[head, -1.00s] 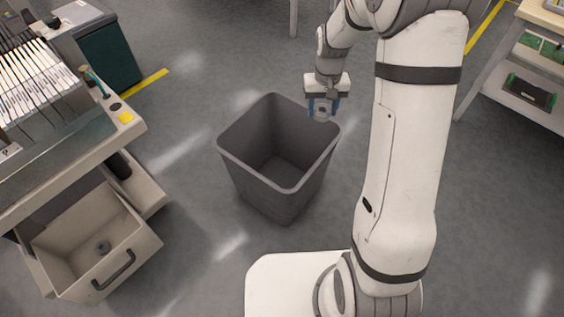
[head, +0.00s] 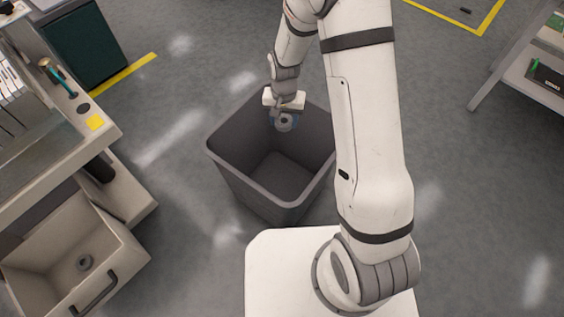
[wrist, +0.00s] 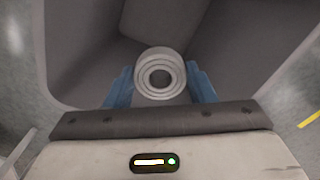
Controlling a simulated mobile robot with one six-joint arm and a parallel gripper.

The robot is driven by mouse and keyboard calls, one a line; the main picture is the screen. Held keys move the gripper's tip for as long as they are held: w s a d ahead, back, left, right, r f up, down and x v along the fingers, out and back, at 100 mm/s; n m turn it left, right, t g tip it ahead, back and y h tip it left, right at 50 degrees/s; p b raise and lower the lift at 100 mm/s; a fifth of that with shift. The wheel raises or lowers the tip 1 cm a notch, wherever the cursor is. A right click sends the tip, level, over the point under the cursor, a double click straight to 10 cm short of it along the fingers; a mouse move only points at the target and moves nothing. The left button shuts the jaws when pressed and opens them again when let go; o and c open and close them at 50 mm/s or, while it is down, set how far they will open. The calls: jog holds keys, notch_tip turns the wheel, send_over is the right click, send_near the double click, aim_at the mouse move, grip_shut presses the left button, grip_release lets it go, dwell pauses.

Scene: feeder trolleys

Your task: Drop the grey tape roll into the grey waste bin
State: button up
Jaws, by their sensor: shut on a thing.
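The grey tape roll (wrist: 160,76) is between the two blue fingers of my gripper (wrist: 160,88) in the wrist view. My gripper (head: 284,122) is shut on the roll, which also shows as a small grey ring in the head view (head: 285,123). The grey waste bin (head: 228,172) stands upright on the floor, and its inside looks empty. The gripper and roll appear over the far part of the bin's opening. In the wrist view the bin's walls (wrist: 85,45) lie beyond and around the roll.
At left, a trolley has an open drawer (head: 128,262) with another grey ring-shaped thing (head: 84,262) inside. A dark green cabinet (head: 85,45) stands at the back left. A shelf unit (head: 510,70) stands at the right. The floor around the bin is clear.

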notch_tip(320, 180, down, 5)
jog(key=b, duration=0.3)
jog(key=shift+w+d, duration=0.1)
jog(key=o, duration=1)
jog(key=shift+r+p, duration=1.3)
jog(key=shift+r, duration=2.6)
